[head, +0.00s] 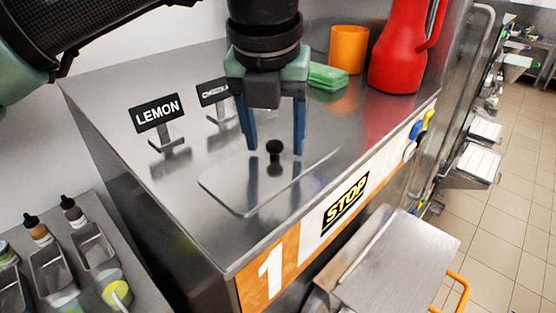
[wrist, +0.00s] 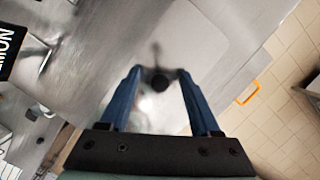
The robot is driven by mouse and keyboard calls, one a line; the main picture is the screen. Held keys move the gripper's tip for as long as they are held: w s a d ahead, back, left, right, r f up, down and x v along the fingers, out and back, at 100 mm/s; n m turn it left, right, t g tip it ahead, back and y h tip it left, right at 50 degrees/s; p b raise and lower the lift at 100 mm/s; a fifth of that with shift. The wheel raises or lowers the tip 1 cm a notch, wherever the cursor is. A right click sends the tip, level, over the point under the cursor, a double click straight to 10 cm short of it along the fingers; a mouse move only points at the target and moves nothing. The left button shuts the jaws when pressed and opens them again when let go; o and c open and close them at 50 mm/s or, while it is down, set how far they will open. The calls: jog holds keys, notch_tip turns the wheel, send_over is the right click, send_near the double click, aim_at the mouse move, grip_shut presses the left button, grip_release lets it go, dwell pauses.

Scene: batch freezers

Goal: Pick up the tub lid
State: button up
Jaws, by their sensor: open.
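The tub lid (head: 236,187) is a flat, shiny metal rectangle with rounded corners on top of the steel machine. A black knob (head: 274,147) stands up from it. My gripper (head: 272,146) is open above the lid, blue fingers pointing down, one on each side of the knob in the head view. In the wrist view the knob (wrist: 160,82) shows between the fingertips of my gripper (wrist: 160,75), and the lid plate (wrist: 190,40) extends beyond it. Whether the fingers touch the knob or lid I cannot tell.
A LEMON sign (head: 158,114) and a second sign (head: 214,92) stand left of the lid. A green sponge (head: 328,76), an orange cup (head: 348,49) and a red jug (head: 400,50) stand behind.

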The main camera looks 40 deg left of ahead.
jog(key=shift+s+d+r, duration=0.1)
jog(key=shift+s+d, duration=0.05)
jog(key=shift+s+d+r, duration=0.1)
jog(key=shift+s, duration=0.05)
jog(key=shift+c, duration=1.3)
jog(key=shift+s, duration=0.1)
jog(key=shift+c, duration=1.3)
grip_shut()
